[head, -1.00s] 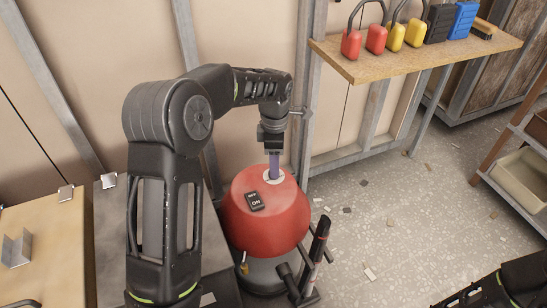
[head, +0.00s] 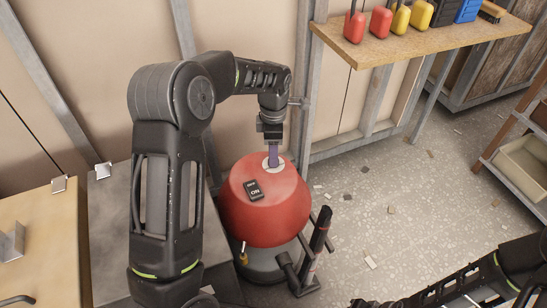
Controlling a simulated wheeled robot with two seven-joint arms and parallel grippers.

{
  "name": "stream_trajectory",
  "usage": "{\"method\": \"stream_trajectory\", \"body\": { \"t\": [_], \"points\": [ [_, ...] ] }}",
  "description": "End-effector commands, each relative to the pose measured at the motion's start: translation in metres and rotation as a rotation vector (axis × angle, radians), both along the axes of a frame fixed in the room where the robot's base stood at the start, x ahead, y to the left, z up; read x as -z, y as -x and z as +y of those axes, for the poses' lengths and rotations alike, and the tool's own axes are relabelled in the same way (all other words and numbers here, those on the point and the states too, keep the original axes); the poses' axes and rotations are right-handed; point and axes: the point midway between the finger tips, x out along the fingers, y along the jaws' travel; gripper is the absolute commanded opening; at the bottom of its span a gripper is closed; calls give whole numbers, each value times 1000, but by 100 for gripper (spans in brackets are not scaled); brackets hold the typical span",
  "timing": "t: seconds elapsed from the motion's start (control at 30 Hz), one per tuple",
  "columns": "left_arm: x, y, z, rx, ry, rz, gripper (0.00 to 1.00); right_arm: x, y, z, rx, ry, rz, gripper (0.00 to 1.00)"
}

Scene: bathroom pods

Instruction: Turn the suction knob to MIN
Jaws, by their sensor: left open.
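A red, rounded vacuum (head: 264,210) stands on the floor at the middle of the head view. Its top carries a black switch (head: 254,190) marked ON and a pale round disc (head: 273,164), which appears to be the suction knob's place. My left gripper (head: 273,160) points down at this disc from above, and its fingertips are at or just over it. The fingers hide most of the knob, so its setting cannot be read. My left gripper is open. My right arm (head: 470,288) shows at the lower right, but its gripper cannot be made out.
A wooden shelf (head: 420,40) with red, yellow, black and blue padlocks hangs at the upper right. A grey bench (head: 112,230) and a wooden bench (head: 40,240) stand at the left. A black upright tool (head: 318,235) stands beside the vacuum. Debris litters the open floor at right.

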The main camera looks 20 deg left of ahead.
Motion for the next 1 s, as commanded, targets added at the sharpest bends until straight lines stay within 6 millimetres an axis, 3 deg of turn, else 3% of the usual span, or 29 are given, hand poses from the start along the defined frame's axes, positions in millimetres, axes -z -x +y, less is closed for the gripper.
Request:
{"method": "stream_trajectory", "body": {
  "t": [0.2,0.53,1.0],
  "points": [
    [27,0,0,0,1,0,52,5,0,0,1,0,0,36],
    [30,0,0,0,0,-1,52,5,0,0,1,0,0,36],
    [30,0,0,0,0,-1,14,5,0,0,0,0,0,36]
  ]
}}
